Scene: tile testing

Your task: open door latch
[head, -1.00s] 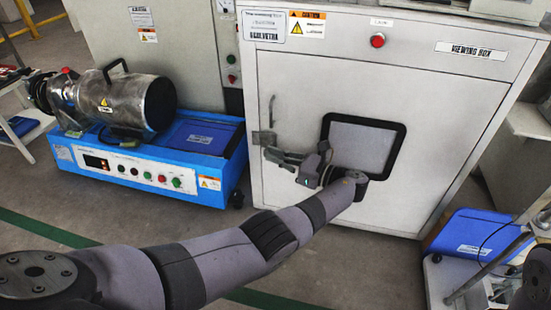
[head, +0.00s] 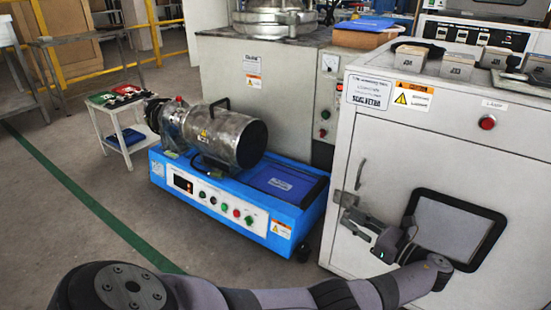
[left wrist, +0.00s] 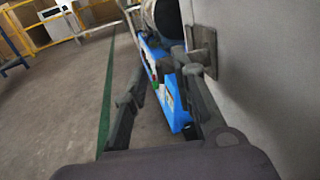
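The grey cabinet door (head: 387,172) appears closed, with a dark-framed window on its right side. Its metal latch has an upright handle (head: 360,174) above a small plate (head: 347,200) at the door's left edge. My left gripper (head: 354,221) is just below and in front of the plate. In the left wrist view, its two fingers (left wrist: 160,82) are spread with nothing between them. The right finger is close to the latch plate (left wrist: 203,48); contact cannot be told. My right gripper is not in view.
A blue machine (head: 235,205) with a metal cylinder (head: 228,138) stands left of the cabinet. Several labelled blocks (head: 456,66) sit on the cabinet top. A red button (head: 487,122) is on its upper front.

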